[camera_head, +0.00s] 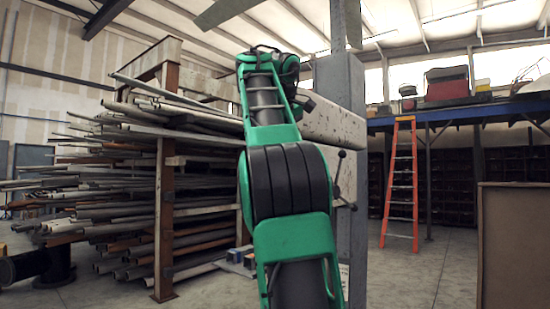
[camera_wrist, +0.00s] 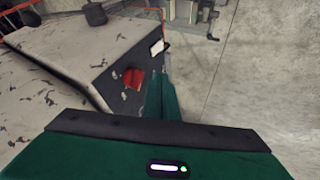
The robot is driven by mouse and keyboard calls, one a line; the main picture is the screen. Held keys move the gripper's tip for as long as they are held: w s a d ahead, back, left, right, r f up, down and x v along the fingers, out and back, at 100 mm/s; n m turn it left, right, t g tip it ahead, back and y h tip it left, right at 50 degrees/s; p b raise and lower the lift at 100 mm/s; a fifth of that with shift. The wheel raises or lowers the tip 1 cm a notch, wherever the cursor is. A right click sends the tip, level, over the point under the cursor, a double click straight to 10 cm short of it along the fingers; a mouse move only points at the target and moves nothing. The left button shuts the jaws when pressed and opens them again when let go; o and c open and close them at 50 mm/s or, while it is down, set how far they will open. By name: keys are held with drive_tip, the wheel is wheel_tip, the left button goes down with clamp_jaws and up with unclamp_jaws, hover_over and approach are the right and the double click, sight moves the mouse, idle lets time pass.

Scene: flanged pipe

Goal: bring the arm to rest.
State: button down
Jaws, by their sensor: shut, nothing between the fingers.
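My green and black arm stands raised in the middle of the head view, bent at its joints, with its upper end near the grey column. My gripper (camera_wrist: 163,88) shows in the wrist view as narrow green fingers beyond the green wrist housing. It is shut and empty. Below and beside it is a worn, pale machine-like body (camera_wrist: 80,55) with a dark side face and a red part (camera_wrist: 134,78). I cannot tell whether the fingers touch it. In the head view the fingers cannot be made out.
A rack of long pipes (camera_head: 110,200) stands at the left, many ends sticking out. A black flanged pipe (camera_head: 40,268) lies at lower left. A grey column (camera_head: 348,150) rises close behind my arm. An orange ladder (camera_head: 402,185) and a brown panel (camera_head: 515,245) are at the right, with open floor (camera_head: 425,275) between.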

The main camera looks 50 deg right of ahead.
drive_tip(key=shift+f, duration=0.1)
idle(0.3)
drive_tip(key=s+f+m+g+y, duration=0.1)
drive_tip(key=s+f+y, duration=0.15)
drive_tip(key=f, duration=0.75)
drive_tip(key=s+f+m+g+y, duration=0.1)
drive_tip(key=s+f+m+g, duration=0.15)
drive_tip(key=f, duration=0.75)
drive_tip(key=s+a+f+y, duration=0.1)
drive_tip(key=s+a+f, duration=0.4)
drive_tip(key=f, duration=0.5)
drive_tip(key=s+a+f+m+g, duration=0.1)
drive_tip(key=s+a+f, duration=0.4)
drive_tip(key=a+f, duration=0.5)
drive_tip(key=s+a+f+y, duration=0.1)
drive_tip(key=s+a+f, duration=0.4)
drive_tip(key=a+f, duration=0.3)
wheel_tip(320, 180, down, 3)
drive_tip(key=shift+s+a+m+y, duration=0.2)
drive_tip(key=shift+s+m+y, duration=0.05)
drive_tip(key=shift+m+y, duration=0.1)
drive_tip(key=shift+g, duration=0.25)
